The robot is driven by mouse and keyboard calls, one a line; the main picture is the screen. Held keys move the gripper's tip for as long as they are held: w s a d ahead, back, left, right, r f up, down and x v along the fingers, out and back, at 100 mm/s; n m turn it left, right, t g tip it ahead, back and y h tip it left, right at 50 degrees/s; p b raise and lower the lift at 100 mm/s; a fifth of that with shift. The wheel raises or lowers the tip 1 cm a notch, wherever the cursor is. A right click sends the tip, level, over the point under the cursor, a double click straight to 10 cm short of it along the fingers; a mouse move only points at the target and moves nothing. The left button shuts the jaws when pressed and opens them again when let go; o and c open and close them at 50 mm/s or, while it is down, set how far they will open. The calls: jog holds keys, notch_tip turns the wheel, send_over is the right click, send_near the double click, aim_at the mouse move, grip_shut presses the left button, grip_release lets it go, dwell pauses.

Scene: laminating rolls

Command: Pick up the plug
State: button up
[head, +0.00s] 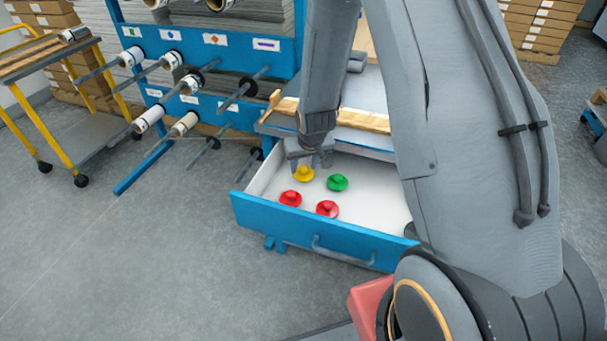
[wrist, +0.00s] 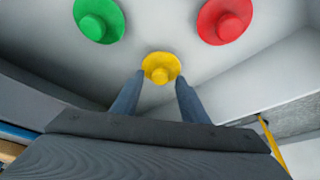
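Several plugs lie in an open white-lined drawer. A yellow plug (head: 303,173) is at the back left of the group. A green plug (head: 337,182) is to its right, and two red plugs, one at left (head: 290,198) and one at right (head: 327,208), lie nearer the drawer front. My gripper (wrist: 156,86) points down toward the yellow plug, which also shows in the wrist view (wrist: 161,68). Its two fingers are apart, with the yellow plug just beyond and between their tips. In the wrist view the green plug (wrist: 99,20) and one red plug (wrist: 225,21) show farther off.
The blue drawer front (head: 290,232) with its handle faces the robot, and the drawer walls rise close around my gripper. A blue rack (head: 215,60) with rolls on protruding bars stands to the left. A yellow-framed cart (head: 75,100) stands farther left. Grey floor in front is clear.

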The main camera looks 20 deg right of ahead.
grip_shut()
jog(key=shift+s+r, duration=0.1)
